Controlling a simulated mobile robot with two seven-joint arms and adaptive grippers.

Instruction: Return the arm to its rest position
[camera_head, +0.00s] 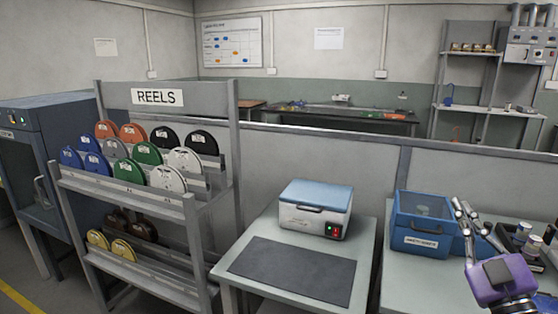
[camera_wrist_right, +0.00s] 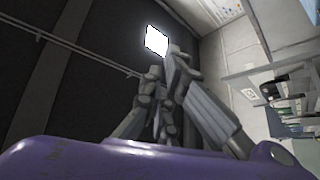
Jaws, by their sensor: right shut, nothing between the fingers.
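My right gripper (camera_head: 468,212) is at the lower right of the head view, with its purple wrist below and its fingers pointing up. It is shut and empty. It shows in front of the right-hand bench, beside a blue box in the picture. In the right wrist view, the gripper's fingers (camera_wrist_right: 168,75) are close together and point up towards the dark ceiling and a bright lamp. Nothing is between them. My left gripper is not in view.
A blue box (camera_head: 422,243) and small jars (camera_head: 523,235) stand on the right bench. A blue-lidded device (camera_head: 315,208) and a dark mat (camera_head: 292,270) are on the middle table. A reel rack (camera_head: 190,205) with several reels stands left. A low partition (camera_head: 300,160) runs behind.

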